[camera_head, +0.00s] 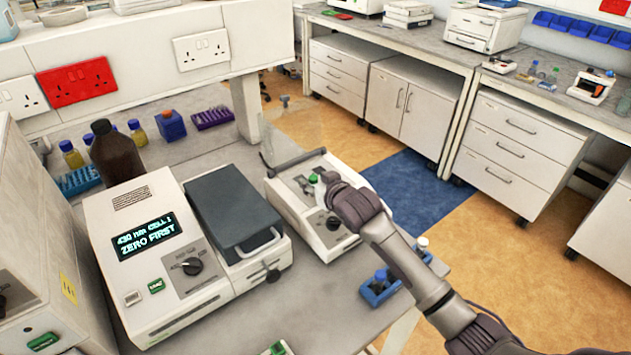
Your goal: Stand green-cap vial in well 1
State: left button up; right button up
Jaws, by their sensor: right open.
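A green cap (313,179), apparently the vial's, shows at the top of the small white instrument (340,240), just left of my right gripper. The vial's pale body is partly hidden by the gripper, and I cannot tell whether it sits in a well. My right gripper (326,184) is open, reaching in from the lower right over this instrument, with its fingertips close beside the vial. I cannot tell whether they touch it. Well 1 cannot be made out. My left gripper is out of view.
A larger white instrument (150,215) with a lit display and dark lid (232,207) stands to the left. A clear raised lid (292,135) stands behind the small instrument. A blue block (379,289) sits at the bench's right edge. A brown bottle (116,155) stands back left.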

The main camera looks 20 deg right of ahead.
jog(key=shift+r, duration=0.2)
jog(key=b+v, duration=0.1)
jog(key=v, duration=1.1)
